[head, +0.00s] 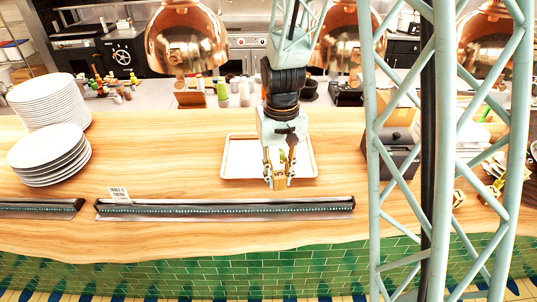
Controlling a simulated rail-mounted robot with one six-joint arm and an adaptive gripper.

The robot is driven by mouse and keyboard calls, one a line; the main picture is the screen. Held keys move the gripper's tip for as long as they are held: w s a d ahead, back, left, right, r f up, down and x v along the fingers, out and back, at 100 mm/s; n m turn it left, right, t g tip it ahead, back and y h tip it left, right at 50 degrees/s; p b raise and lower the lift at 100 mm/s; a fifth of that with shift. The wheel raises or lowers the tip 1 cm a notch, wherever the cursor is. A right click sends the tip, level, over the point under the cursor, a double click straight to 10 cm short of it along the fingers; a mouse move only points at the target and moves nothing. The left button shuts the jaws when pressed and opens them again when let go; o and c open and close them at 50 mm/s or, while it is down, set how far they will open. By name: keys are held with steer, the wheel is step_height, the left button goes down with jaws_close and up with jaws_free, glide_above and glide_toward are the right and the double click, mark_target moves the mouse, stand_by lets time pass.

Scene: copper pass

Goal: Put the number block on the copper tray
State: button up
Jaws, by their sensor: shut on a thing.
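My gripper (278,178) points down over the front part of a pale rectangular tray with a thin rim (235,172), in the middle of the wooden counter. It is the only tray that I make out here, and it looks whitish rather than copper. The gripper is shut on a small brass-coloured piece (283,157), which I take for the number block. The fingers hide most of it, and no digit can be read. I cannot tell whether it touches the tray or hangs above it.
Plate stacks (48,155) stand at the left of the wooden counter (150,160). A long dark rail (225,209) with a small sign (118,194) runs along the front. Copper lamps (186,40) hang behind. A dark box (392,155) and a small yellowish block (459,198) are at the right.

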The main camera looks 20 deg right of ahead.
steer(key=w+n, duration=0.2)
steer(key=w+a+n, duration=0.1)
steer(key=w+n, duration=0.1)
steer(key=w+a+n, duration=0.1)
steer(key=w+n, duration=0.1)
steer(key=n, duration=0.1)
steer(key=shift+w+a+r, duration=0.2)
steer(key=shift+w, duration=0.05)
steer(key=shift+w, duration=0.15)
glide_above(245, 157)
steer(key=s, duration=0.1)
steer(key=shift+d+f+p, duration=0.1)
steer(key=shift+f+p, duration=0.3)
steer(key=shift+f, duration=0.3)
stand_by(0.3)
steer(key=shift+w, duration=0.45)
steer(key=shift+f, duration=1.8)
steer(key=shift+s+f, duration=0.1)
steer(key=shift+f, duration=0.05)
